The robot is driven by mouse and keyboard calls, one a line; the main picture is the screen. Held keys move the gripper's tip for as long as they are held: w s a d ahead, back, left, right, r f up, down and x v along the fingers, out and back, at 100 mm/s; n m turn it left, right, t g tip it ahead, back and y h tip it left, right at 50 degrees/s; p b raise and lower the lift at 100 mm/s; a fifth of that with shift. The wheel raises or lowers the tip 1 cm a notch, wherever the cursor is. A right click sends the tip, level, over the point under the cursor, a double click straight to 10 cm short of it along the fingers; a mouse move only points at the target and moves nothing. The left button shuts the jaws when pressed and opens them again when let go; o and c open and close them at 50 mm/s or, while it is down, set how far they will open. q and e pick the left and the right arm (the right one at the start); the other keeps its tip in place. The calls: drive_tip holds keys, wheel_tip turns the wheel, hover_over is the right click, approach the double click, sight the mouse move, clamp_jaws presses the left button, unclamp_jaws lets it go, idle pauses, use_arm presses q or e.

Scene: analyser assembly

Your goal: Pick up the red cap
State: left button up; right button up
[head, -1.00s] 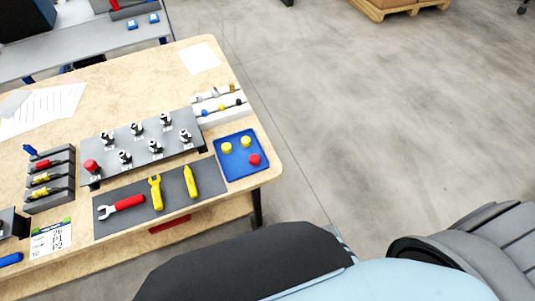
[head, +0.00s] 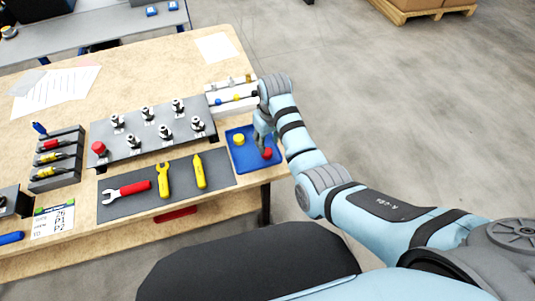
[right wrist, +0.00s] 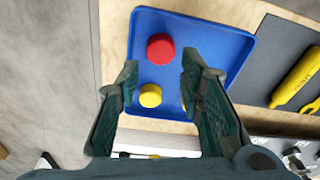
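The red cap (head: 267,153) lies in the blue tray (head: 235,161) at the table's right corner. In the right wrist view the red cap (right wrist: 160,48) sits just beyond the fingertips, roughly between their lines. A yellow cap (head: 239,139) is in the same tray and shows in the wrist view (right wrist: 150,95). A second yellow cap is mostly hidden behind my gripper. My right gripper (head: 263,143) is over the tray, fingers open and empty, pointing down; its fingers (right wrist: 160,76) stand apart in the wrist view. My left gripper is not in view.
Left of the tray, a grey mat (head: 130,206) holds a red wrench and two yellow tools. Behind it is a grey rack (head: 137,152) with several metal fittings and a red knob-like piece (head: 99,148). A white holder (head: 230,107) with small parts stands behind the tray.

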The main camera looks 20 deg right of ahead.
sight(267, 151)
wheel_tip(267, 151, down, 5)
drive_tip(key=shift+w+a+f+b, duration=0.1)
drive_tip(key=shift+w+b, duration=0.05)
drive_tip(key=shift+b, duration=0.65)
drive_tip(key=c, duration=0.4)
